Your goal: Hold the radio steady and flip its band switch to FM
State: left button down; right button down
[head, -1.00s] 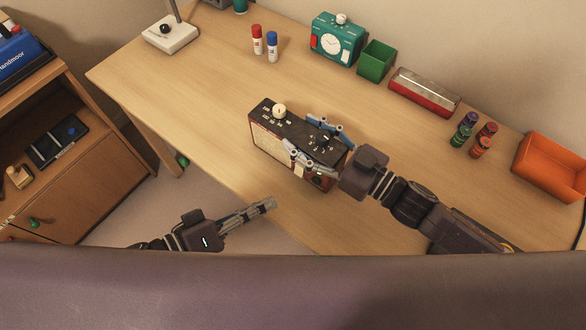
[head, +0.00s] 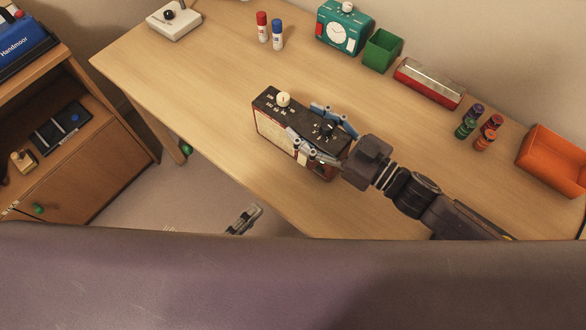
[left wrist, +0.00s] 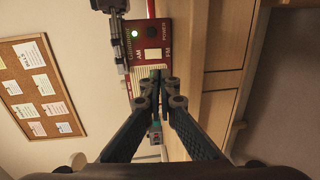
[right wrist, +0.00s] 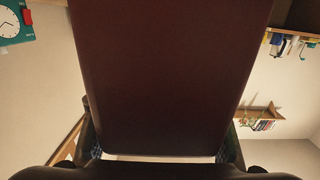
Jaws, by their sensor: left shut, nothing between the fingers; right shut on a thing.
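The dark-topped radio (head: 268,125) stands on the desk, with a cream knob (head: 283,99) on top. My right gripper (head: 322,132) is shut on the radio's right end, one finger on each side. The radio's dark red casing (right wrist: 160,80) fills the right wrist view. My left gripper (head: 246,214) is shut and empty, low in front of the desk edge. In the left wrist view its fingertips (left wrist: 158,82) are in front of the radio's red panel (left wrist: 150,27), close to the AM and FM lettering. A green light shows there. I cannot tell the band switch's position.
Behind the radio are two markers (head: 270,32), a teal clock (head: 343,30), a green box (head: 382,50), a red-and-silver case (head: 428,84), several small bottles and an orange tray (head: 553,160). Desk left of the radio is clear. A cabinet (head: 95,175) stands far left.

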aim_at(295, 177)
pick_arm(q)
jog(key=x, duration=1.4)
jog(key=shift+w+d+t, duration=0.15)
jog(key=shift+w+t, duration=0.05)
jog(key=shift+t, duration=0.1)
jog(key=shift+f, duration=0.1)
jog(key=f+v, duration=0.3)
jog(key=v, duration=1)
jog(key=shift+s+a, duration=0.35)
jog(key=shift+r, duration=0.1)
pick_arm(e)
jog(key=c, duration=0.7)
grip_release()
